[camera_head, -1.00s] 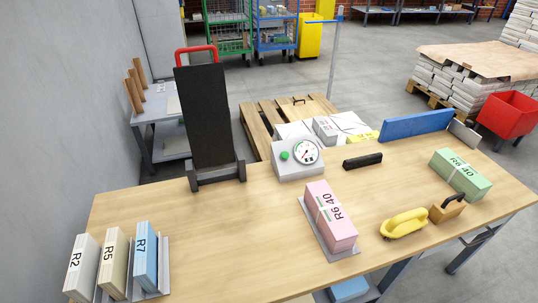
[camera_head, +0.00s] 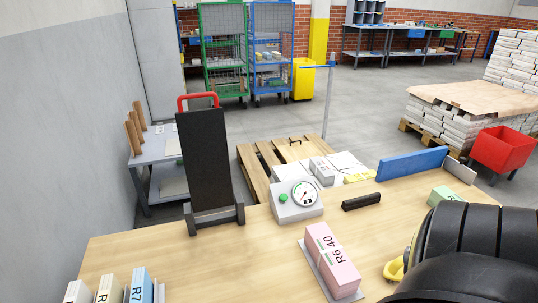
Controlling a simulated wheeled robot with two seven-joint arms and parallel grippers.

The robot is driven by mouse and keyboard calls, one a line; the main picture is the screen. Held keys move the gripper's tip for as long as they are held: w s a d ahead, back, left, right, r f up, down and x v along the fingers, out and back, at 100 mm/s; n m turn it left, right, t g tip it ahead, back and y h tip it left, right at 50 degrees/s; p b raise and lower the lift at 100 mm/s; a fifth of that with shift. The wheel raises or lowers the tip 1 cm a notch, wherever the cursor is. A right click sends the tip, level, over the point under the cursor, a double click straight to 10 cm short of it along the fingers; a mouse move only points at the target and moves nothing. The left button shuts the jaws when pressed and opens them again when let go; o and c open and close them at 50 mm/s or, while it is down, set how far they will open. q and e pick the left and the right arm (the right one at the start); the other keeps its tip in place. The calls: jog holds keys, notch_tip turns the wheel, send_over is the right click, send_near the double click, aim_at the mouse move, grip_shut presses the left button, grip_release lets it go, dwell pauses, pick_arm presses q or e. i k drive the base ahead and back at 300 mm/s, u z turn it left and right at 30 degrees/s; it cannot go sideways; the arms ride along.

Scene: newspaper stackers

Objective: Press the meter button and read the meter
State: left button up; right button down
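The meter (camera_head: 297,201) is a light grey box on the wooden table, near its far edge. Its green button (camera_head: 283,198) sits on the left of its sloped face, and a round white dial (camera_head: 305,194) with a dark needle is to the right of it. The dial is too small to read. Neither gripper shows in the head view. A dark ribbed part of my own right arm fills the lower right corner and hides part of the table there. Nothing touches the meter.
A black upright board (camera_head: 205,160) on a stand is left of the meter. A pink R6 40 block (camera_head: 331,259) lies in front, a black bar (camera_head: 361,202) to the right. A blue panel (camera_head: 414,160) lines the far right edge. The middle left table is clear.

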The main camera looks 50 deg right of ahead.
aim_at(284, 197)
jog(key=k, duration=0.9)
jog(key=z, duration=0.55)
jog(key=i, duration=0.4)
jog(key=z, duration=0.05)
